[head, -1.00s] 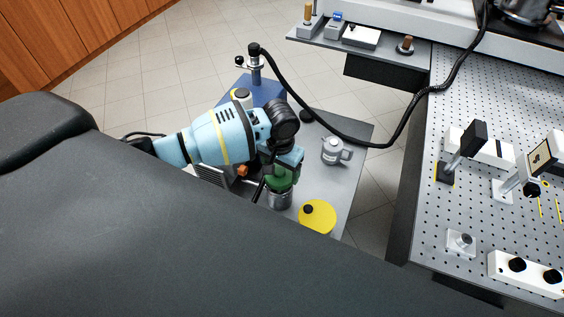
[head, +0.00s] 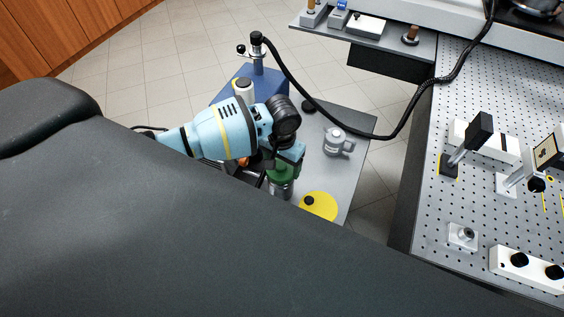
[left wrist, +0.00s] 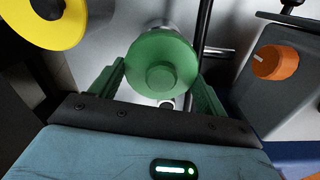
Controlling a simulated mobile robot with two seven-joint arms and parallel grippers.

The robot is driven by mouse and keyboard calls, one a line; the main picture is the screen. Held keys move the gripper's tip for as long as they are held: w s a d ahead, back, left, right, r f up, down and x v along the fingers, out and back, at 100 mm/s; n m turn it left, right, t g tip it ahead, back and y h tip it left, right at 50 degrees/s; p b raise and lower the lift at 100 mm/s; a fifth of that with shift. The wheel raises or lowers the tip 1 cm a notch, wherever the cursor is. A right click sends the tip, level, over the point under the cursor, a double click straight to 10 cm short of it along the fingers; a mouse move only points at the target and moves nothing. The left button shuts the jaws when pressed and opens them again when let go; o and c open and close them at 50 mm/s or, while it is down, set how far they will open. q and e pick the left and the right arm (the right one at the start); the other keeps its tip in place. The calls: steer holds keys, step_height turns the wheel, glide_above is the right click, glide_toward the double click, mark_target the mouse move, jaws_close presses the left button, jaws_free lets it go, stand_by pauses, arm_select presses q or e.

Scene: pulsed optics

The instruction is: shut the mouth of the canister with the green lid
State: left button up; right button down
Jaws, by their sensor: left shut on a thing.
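The green lid (head: 282,173) is at the top of a metal canister (head: 281,191) on the grey cart top. My left gripper (head: 287,158) points down and is shut on the lid. In the left wrist view the round lid (left wrist: 160,50) with its raised centre knob sits between the two green fingers. It hides most of the canister there. I cannot tell whether the lid is fully seated on the mouth or slightly above it. My right gripper is not in view.
A yellow disc (head: 319,207) with a black knob lies right of the canister. A grey jug (head: 337,142) stands farther back on the cart. A perforated optics table (head: 466,205) with mounts is at right.

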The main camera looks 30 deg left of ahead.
arm_select(q)
steer(key=shift+f, duration=0.85)
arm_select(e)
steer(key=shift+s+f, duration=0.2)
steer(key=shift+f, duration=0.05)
arm_select(q)
steer(key=shift+s+f, duration=0.1)
steer(key=shift+f, duration=0.05)
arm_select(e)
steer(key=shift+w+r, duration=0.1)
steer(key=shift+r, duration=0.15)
arm_select(q)
steer(key=shift+f, duration=0.15)
steer(key=shift+c, duration=0.5)
steer(key=shift+s+f, duration=0.15)
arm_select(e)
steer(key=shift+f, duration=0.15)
arm_select(q)
steer(key=shift+r+n+p, duration=0.5)
steer(key=shift+n+p, duration=0.25)
steer(key=shift+n, duration=0.35)
steer(key=shift+c, duration=1.1)
steer(key=shift+f+n, duration=0.45)
steer(key=shift+n, duration=0.55)
steer(key=shift+a, duration=0.1)
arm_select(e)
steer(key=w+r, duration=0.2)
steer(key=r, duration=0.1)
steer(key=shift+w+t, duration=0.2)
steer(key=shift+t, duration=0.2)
